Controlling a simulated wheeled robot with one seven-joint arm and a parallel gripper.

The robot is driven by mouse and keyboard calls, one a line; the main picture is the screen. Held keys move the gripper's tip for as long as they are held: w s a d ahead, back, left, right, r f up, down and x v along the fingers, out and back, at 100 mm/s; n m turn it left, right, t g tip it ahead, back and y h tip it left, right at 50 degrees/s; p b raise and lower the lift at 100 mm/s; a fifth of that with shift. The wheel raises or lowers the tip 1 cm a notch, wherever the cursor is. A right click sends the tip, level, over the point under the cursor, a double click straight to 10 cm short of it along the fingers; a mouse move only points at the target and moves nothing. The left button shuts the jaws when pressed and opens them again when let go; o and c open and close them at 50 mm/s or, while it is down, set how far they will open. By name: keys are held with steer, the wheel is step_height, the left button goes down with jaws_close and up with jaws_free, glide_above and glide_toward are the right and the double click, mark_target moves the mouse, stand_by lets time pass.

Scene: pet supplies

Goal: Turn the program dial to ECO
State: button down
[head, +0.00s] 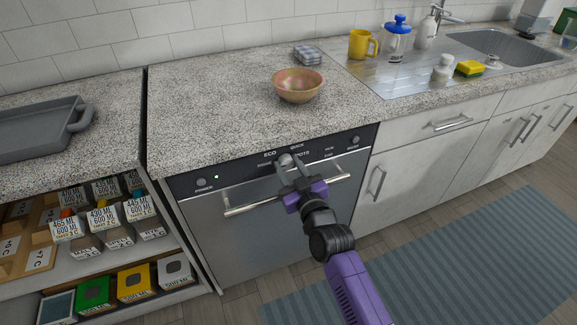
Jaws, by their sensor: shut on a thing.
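The dishwasher (240,240) has a dark control panel under the granite counter. The labels ECO (269,154) and QUICK are printed on the panel above the program dial, with further labels to the right. The program dial (285,159) is a round light knob in the middle of the panel, mostly hidden by my fingers. My gripper (287,164) is in front of the panel, shut on the dial. The dial's pointer is hidden, so I cannot tell which program it faces.
The dishwasher's bar handle (260,201) runs just below my gripper. Smaller knobs sit at the panel's left (201,182) and right (355,140). A bowl (298,86) stands on the counter above. An open shelf with several boxes is at left. A striped rug (450,265) covers the floor at right.

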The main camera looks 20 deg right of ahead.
steer(key=m, duration=0.6)
steer(key=shift+p, duration=0.3)
steer(key=m, duration=0.5)
steer(key=shift+d, duration=0.1)
steer(key=shift+m, duration=0.3)
steer(key=c, duration=0.9)
jaws_free()
steer(key=shift+p, duration=0.3)
